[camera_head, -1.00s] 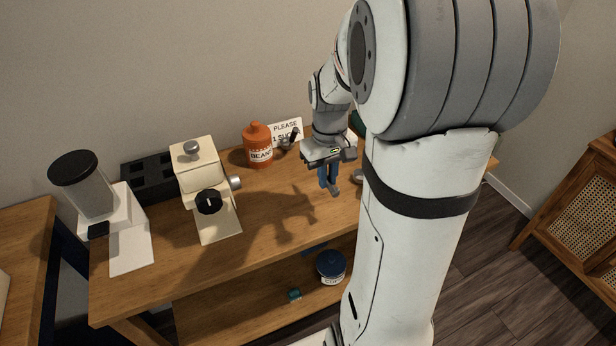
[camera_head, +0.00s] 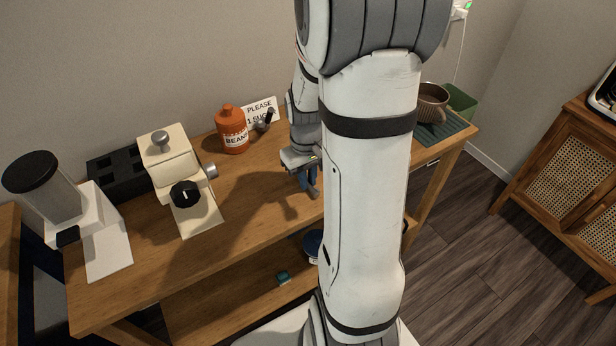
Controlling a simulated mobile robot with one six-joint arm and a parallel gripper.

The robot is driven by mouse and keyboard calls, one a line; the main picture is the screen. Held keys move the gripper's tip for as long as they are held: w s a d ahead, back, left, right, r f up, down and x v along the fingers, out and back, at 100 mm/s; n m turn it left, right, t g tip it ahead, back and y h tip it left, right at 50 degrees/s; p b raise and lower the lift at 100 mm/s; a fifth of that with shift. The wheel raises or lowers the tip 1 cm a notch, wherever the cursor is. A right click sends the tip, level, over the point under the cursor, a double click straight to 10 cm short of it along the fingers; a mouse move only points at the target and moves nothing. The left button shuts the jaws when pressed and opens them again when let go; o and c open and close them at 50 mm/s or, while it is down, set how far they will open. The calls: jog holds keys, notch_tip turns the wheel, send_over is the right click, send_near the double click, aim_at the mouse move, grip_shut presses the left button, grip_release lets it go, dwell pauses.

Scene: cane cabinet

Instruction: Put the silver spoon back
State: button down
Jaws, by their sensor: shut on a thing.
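My gripper (camera_head: 305,177) is over the middle of the wooden table (camera_head: 262,197), pointing down with its blue fingers close together. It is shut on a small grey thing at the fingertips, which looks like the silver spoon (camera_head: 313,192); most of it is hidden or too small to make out. My own arm hides the table just right of the gripper.
An orange beans jar (camera_head: 232,132), a sign (camera_head: 259,111) and a cream machine (camera_head: 178,180) stand left of the gripper. A grinder (camera_head: 45,190) is at far left. A cane cabinet (camera_head: 565,180) stands beyond.

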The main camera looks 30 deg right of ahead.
jog(key=shift+f, duration=0.2)
jog(key=c, duration=1.5)
grip_release()
jog(key=shift+r, duration=0.1)
jog(key=shift+o, duration=0.2)
notch_tip(320, 180, up, 11)
jog(key=p, duration=0.1)
jog(key=s+a+r+t, duration=0.2)
jog(key=s+a+r, duration=0.2)
jog(key=s+a, duration=0.5)
jog(key=a, duration=0.2)
jog(key=shift+s+a+t, duration=0.3)
jog(key=shift+s+t, duration=0.1)
